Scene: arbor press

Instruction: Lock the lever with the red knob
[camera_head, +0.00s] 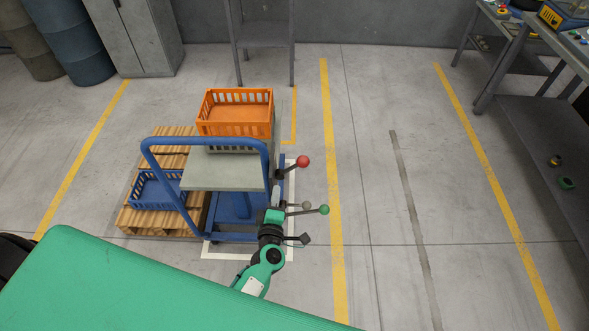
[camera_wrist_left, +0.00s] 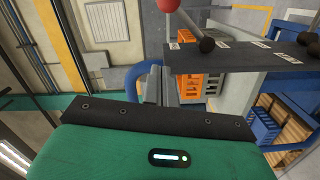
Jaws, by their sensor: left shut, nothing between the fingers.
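The lever with the red knob (camera_head: 303,161) sticks out to the right from the side of the blue-framed cart, slanting up in the head view. In the left wrist view its red knob (camera_wrist_left: 167,5) is cut by the top edge, and its rod runs down to a dark pivot on a dark labelled plate (camera_wrist_left: 240,57). My left gripper (camera_head: 277,193) is shut and empty, just below and left of the lever's base in the head view, apart from the knob. My right gripper is out of view.
A green-knobbed lever (camera_head: 323,210) and a black-knobbed lever (camera_head: 304,239) stick out right beside my left gripper. The cart's blue handle (camera_head: 205,141) stands to the left, near an orange crate (camera_head: 235,122) and a pallet (camera_head: 150,218). The floor right of the levers is clear.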

